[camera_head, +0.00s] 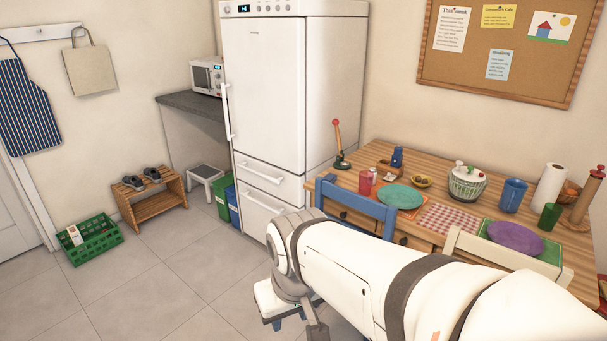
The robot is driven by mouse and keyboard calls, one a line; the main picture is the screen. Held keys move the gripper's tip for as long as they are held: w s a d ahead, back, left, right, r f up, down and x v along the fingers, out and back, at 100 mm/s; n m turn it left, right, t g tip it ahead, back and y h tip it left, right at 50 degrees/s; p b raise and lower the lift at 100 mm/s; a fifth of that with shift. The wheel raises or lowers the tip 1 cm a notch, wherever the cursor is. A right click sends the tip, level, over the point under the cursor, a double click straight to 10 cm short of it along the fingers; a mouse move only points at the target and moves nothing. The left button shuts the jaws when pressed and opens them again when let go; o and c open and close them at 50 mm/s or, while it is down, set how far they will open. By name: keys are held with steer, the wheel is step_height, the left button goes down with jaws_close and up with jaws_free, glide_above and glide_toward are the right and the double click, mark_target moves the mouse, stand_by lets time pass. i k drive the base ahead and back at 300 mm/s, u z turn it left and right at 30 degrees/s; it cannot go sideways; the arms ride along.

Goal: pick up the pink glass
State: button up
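The pink glass (366,183) stands upright on the wooden table, near its left end. It is a small reddish-pink tumbler, just left of a teal plate (400,196) and behind the blue chair back. My white arm reaches in from the lower right and ends in a grey joint in front of the fridge, well short of the glass. A grey part hangs below that joint to the bottom edge. My gripper's fingers do not show.
A blue chair (356,207) and a cream chair (508,252) stand at the table's near side. Close around the glass are a small pink-and-white shaker, a wooden caddy with a blue bottle (397,157) and a red-knobbed lever device (338,144).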

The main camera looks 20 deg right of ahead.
mark_target(365, 184)
steer(key=z, duration=1.05)
steer(key=i, duration=1)
steer(key=z, duration=0.1)
steer(key=k, duration=0.5)
steer(key=u, duration=0.65)
steer(key=i, duration=1.3)
steer(key=z, duration=0.5)
